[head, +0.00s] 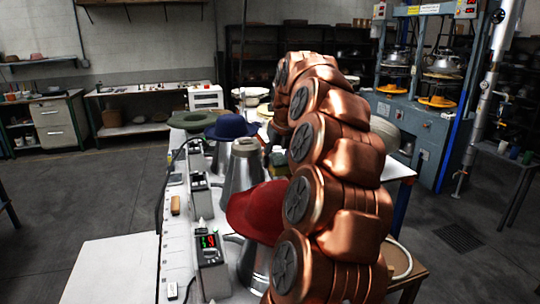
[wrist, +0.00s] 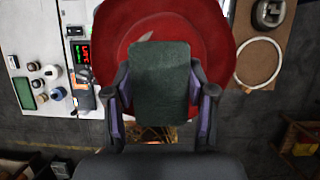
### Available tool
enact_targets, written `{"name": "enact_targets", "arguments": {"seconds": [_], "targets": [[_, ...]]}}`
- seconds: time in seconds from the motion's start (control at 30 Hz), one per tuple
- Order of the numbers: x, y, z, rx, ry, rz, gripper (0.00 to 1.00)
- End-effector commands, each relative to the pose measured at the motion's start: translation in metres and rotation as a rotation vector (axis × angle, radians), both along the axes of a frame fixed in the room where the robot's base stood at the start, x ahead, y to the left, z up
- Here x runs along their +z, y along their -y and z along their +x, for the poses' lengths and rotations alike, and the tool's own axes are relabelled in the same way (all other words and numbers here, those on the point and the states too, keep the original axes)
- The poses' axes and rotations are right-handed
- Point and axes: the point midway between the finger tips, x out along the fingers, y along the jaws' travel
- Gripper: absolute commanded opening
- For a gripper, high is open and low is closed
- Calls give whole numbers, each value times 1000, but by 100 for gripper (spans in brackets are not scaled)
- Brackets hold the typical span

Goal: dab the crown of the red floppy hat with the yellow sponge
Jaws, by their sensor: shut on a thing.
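The red floppy hat (head: 258,212) sits on a metal stand on the white bench, partly hidden by my copper arm. In the wrist view the red hat (wrist: 108,45) fills the upper middle, beyond my gripper. My gripper (wrist: 161,85) is shut on a dark green, sponge-like block (wrist: 160,72), one finger on each side. No yellow shows on the block; its far side is hidden. The block overlaps the hat's crown in the picture, and I cannot tell whether they touch.
A blue hat (head: 232,127) and a green hat (head: 192,120) stand farther back. Control boxes with a red display (wrist: 82,53) line the bench left of the hat. A white ring (wrist: 259,62) lies to the right.

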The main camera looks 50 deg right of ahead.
Motion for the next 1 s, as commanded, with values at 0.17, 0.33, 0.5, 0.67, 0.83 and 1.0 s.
{"name": "enact_targets", "arguments": {"seconds": [0.17,0.33,0.5,0.67,0.83,1.0], "targets": [[-12,0,-1,-1,-4,4,28],[-20,1,-1,-2,0,1,28],[-27,1,0,-1,1,0,28],[-36,0,2,1,2,0,28],[-48,0,2,2,1,-2,28],[-56,1,3,1,2,-1,28]]}}
